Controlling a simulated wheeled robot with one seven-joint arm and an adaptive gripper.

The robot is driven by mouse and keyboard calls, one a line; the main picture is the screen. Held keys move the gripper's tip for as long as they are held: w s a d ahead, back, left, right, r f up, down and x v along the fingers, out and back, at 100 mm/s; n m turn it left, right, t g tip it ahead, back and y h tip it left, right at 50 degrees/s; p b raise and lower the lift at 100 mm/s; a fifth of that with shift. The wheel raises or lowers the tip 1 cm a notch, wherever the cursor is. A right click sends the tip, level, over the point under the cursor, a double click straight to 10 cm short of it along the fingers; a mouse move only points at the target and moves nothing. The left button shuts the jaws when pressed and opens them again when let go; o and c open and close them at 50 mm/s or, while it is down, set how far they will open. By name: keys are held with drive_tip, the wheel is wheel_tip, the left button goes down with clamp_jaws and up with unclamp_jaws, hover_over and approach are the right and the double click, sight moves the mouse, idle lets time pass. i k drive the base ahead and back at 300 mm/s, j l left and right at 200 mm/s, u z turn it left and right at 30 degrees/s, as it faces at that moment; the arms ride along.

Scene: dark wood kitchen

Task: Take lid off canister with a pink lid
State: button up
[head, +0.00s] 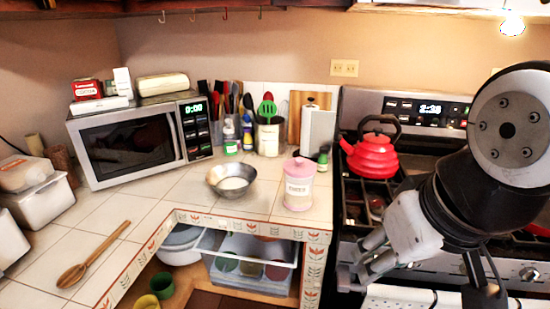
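The canister (298,192) stands upright on the tiled counter, near its right end and close to the stove. Its body is pale with a label, and its pink lid (299,168) with a small knob sits on top. My gripper (352,272) is at the lower right, in front of the stove, lower than the canister and to its right. Its fingers point down and left and touch nothing on the counter. No object shows between the fingers, but their gap is hard to make out.
A metal bowl (231,181) stands left of the canister. A red kettle (373,156) sits on the stove to the right. A wooden spoon (95,252) lies on the left counter, and a microwave (128,144) stands behind. The open shelf below holds a clear bin (249,285).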

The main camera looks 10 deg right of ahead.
sight(299, 167)
drive_tip(key=i+j+u, duration=0.1)
drive_tip(key=i+u, duration=0.15)
drive_tip(key=i, duration=0.35)
drive_tip(key=i+u, duration=0.3)
drive_tip(key=i, duration=0.25)
